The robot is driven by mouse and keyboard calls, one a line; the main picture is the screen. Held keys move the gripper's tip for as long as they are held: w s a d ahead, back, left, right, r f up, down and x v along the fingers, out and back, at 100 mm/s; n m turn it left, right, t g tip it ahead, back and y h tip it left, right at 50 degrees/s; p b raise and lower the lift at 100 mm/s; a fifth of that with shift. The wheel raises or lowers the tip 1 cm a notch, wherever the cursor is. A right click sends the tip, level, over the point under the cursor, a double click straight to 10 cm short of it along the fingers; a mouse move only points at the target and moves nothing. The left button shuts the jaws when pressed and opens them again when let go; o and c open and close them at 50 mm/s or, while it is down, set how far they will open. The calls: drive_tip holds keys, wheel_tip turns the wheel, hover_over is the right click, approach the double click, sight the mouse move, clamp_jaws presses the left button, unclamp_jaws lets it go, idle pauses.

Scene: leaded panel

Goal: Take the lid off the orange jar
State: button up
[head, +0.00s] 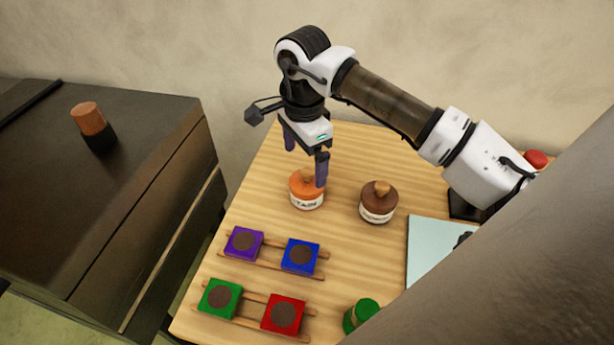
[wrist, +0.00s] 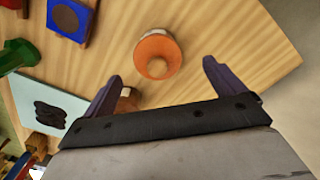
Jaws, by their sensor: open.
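The orange jar (head: 305,191) stands upright on the wooden table, with a white label and an orange lid with a wooden knob on top. The lid (wrist: 158,56) also shows in the wrist view, ahead of the fingertips and between their lines. My gripper (head: 306,160) is open and empty above the jar, pointing down. Its right finger overlaps the lid's right side in the head view. In the wrist view the two fingers (wrist: 160,75) are spread wide apart, and I see no contact with the lid.
A brown jar (head: 378,203) stands just right of the orange one. Purple, blue, green and red blocks (head: 283,314) lie on wooden racks in front. A pale sheet (head: 432,245) and a green-topped jar (head: 361,314) are at the right. A dark cabinet (head: 150,190) stands left.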

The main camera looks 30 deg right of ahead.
sight(307, 172)
drive_tip(key=f, duration=0.1)
drive_tip(key=f+p, duration=0.1)
drive_tip(key=f, duration=0.2)
drive_tip(key=shift+s+d+f, duration=0.1)
drive_tip(key=shift+s+f, duration=0.05)
drive_tip(key=shift+s, duration=0.1)
drive_tip(key=shift+c, duration=0.4)
drive_tip(key=c, duration=1)
